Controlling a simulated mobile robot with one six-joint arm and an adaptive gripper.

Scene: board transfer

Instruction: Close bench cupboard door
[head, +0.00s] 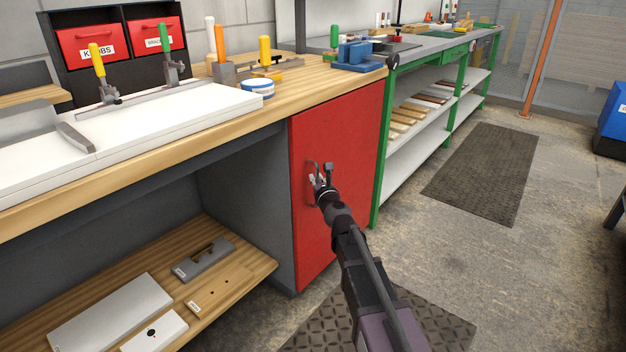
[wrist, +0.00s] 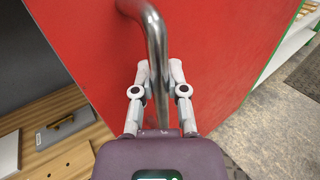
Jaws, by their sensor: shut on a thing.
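The red cupboard door (head: 345,150) is at the right end of the wooden bench. It stands upright under the worktop and looks flush or nearly flush with the bench front; a small gap cannot be ruled out. Its metal bar handle (head: 311,170) is near the door's left edge. My gripper (head: 322,174) reaches the handle from the front. In the wrist view the handle (wrist: 157,45) runs between the two fingers of my gripper (wrist: 160,76), which are shut on it. The red door (wrist: 210,50) fills the view behind.
Left of the door is an open bay with a wooden lower shelf (head: 262,266) holding boards and a grey part. A green-framed rack (head: 377,165) stands to the right. Dark floor mats (head: 485,170) lie on the concrete, with clear floor (head: 420,240) between them.

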